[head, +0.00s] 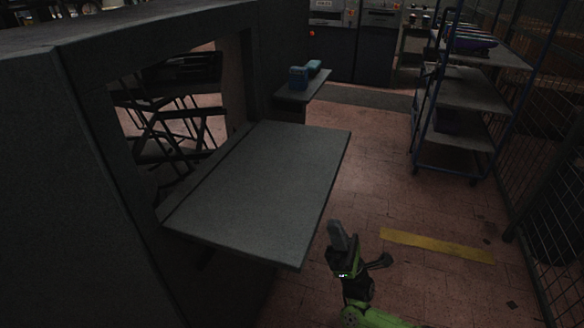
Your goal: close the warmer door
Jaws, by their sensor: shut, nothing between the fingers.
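The warmer door (262,190) is a flat grey panel folded down to about level, hinged along the lower edge of the opening in the dark grey warmer (75,150). The door is open, and through the opening I see dark folded frames. My gripper (337,232) is to the right of the door's near outer corner, apart from it in the picture. The gripper is shut and empty, its fingers pointing up in the picture. Its height relative to the door is hard to tell.
A blue wheeled shelf cart (470,95) stands at the right, beside a wire mesh fence (555,170). A small side table (303,92) with blue items is beyond the door. Red tiled floor with a yellow strip (437,246) lies clear between.

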